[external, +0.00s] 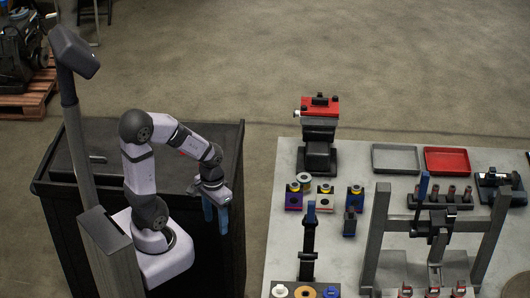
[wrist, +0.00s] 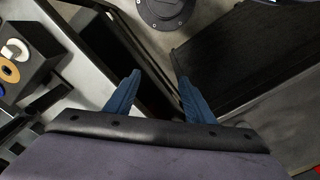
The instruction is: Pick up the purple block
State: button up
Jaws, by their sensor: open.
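The purple block (external: 293,201) stands on the left part of the grey table in the external view. It has a dark upper part with a yellow piece. It does not show in the wrist view. My gripper (external: 215,217) is to the left of the block, apart from it, over the black cart's right edge. Its two blue fingers point down and are spread with nothing between them; they also show in the wrist view.
A block with yellow and red parts (external: 326,197) and a blue block (external: 355,197) stand right of the purple one. A red-topped vice (external: 319,135) stands behind. A dark upright stand (external: 309,245) is in front. A gap separates the black cart (external: 90,140) from the table (external: 285,165).

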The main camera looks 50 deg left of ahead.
jog(key=w+f+t+b, duration=0.4)
jog(key=w+b, duration=0.1)
jog(key=w, duration=0.4)
notch_tip(320, 180, up, 6)
jog(key=t+b, duration=1.4)
send_over(291, 187)
jog(key=s, duration=0.2)
notch_tip(291, 187, down, 8)
jog(key=shift+w+f, duration=0.15)
jog(key=shift+w, duration=1.15)
jog(key=shift+w, duration=0.1)
jog(key=shift+w+p, duration=0.9)
jog(key=shift+w, duration=1.5)
